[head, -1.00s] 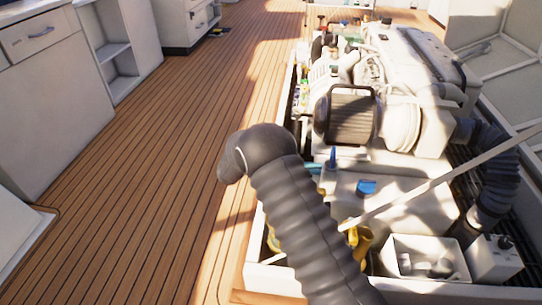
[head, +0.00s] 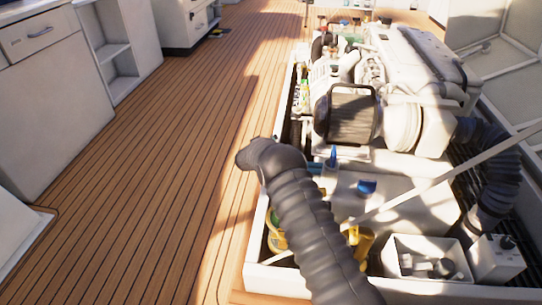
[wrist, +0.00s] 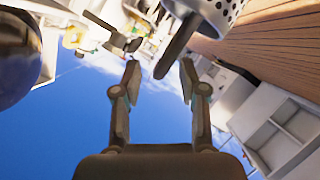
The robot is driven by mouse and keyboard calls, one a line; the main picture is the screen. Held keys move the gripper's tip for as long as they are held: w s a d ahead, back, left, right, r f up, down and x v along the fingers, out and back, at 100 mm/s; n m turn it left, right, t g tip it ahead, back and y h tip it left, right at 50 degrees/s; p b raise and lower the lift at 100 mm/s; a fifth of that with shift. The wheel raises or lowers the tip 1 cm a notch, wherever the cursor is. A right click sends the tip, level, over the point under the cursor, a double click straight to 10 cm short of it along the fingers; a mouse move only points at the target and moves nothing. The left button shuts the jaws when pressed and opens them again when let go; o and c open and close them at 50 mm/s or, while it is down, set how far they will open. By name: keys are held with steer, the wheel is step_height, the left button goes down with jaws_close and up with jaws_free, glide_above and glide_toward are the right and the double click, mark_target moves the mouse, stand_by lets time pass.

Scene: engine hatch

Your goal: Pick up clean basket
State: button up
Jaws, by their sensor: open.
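In the wrist view, a perforated metal basket (wrist: 222,12) shows at the top right, cut off by the picture's edge. A dark flat bar (wrist: 176,48) slants down from beside it, its lower end near the gap between my fingertips. I cannot tell whether the bar is the basket's handle. My gripper (wrist: 159,67) is open, with its two fingers apart and nothing held. In the head view I cannot make out the basket, and my ribbed grey arm hides part of the hatch and my fingers.
The open hatch holds a white engine (head: 415,75) and a white bin (head: 402,268) with grey parts. A pale rod (head: 440,180) crosses it. Yellow parts (head: 358,243) sit near its front. Wooden deck (head: 150,180) is clear on the left, beside white cabinets (head: 50,95).

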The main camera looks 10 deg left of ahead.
steer(key=shift+x, duration=1.05)
steer(key=shift+r, duration=0.1)
jaws_close()
